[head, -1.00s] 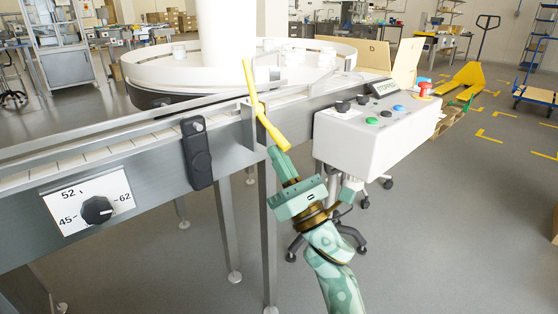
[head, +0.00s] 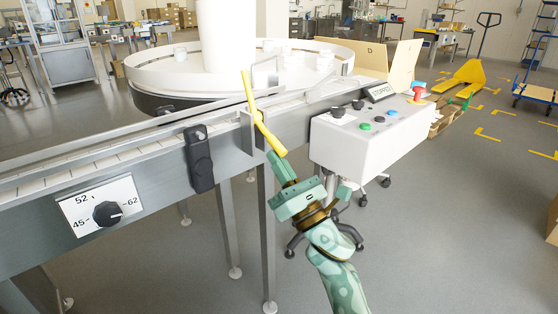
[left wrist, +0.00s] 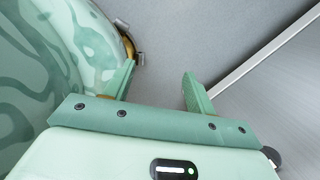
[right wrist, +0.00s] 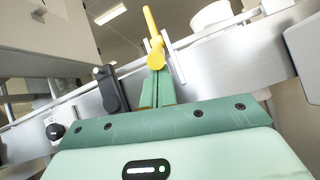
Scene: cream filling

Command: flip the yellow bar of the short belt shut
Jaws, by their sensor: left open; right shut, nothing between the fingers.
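The yellow bar (head: 256,110) stands tilted at the side of the short belt (head: 110,152), its upper end leaning left and its lower end toward my right gripper. It also shows in the right wrist view (right wrist: 151,30), rising just beyond the fingertips. My right gripper (head: 275,158) is shut and empty, its fingertips at the bar's lower end; I cannot tell whether they touch it. The fingers also show closed together in the right wrist view (right wrist: 156,75). My left gripper (left wrist: 160,80) is open and empty, seen only in its own wrist view, beside a metal surface.
A white control box (head: 365,138) with buttons and a red stop knob stands right of the bar. A black handle (head: 199,160) and a dial plate (head: 103,205) are on the belt's side. A round white turntable (head: 150,75) is behind.

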